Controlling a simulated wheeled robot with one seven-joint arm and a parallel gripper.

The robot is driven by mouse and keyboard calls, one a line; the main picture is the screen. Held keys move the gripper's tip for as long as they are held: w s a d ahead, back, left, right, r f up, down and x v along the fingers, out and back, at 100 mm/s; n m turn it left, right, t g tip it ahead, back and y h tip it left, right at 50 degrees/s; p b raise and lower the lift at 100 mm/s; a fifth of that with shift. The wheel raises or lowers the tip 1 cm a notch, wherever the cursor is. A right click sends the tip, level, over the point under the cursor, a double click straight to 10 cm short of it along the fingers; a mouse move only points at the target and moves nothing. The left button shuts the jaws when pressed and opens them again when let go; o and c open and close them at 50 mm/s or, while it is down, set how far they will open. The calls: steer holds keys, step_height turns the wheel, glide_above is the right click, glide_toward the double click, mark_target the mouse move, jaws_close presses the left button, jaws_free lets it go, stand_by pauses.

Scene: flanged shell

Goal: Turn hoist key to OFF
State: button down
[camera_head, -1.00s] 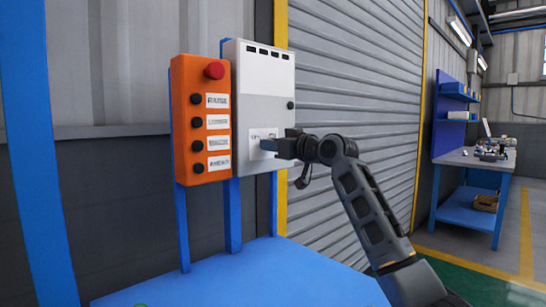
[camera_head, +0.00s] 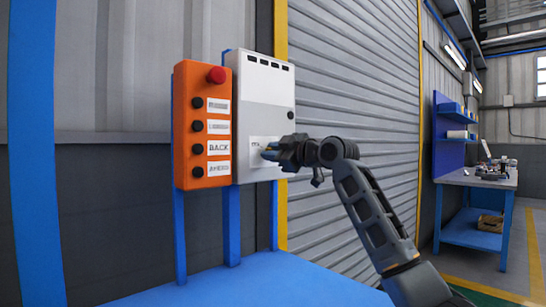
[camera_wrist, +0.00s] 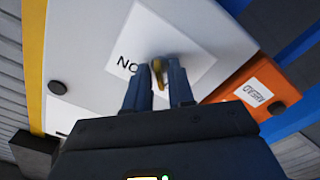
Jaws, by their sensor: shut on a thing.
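The hoist key is a small brass-coloured piece (camera_wrist: 158,72) on a white label plate (camera_wrist: 180,38) on the lower part of the grey control box (camera_head: 262,100). In the wrist view my gripper (camera_wrist: 159,80) has its two dark fingers on either side of the key, shut on it. The lettering "NO" shows on the plate left of the key; the rest of the lettering is hidden or blurred. In the head view my gripper (camera_head: 272,154) is at the plate and hides most of the key.
An orange button box (camera_head: 187,120) with a red knob (camera_head: 216,74) and several black buttons stands left of the grey box. A blue surface (camera_head: 250,280) lies below. A roller shutter (camera_head: 350,90) is behind, and a blue workbench (camera_head: 470,215) stands far right.

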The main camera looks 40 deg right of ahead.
steer(key=shift+f, duration=0.1)
stand_by(0.4)
steer(key=c, duration=1.3)
jaws_free()
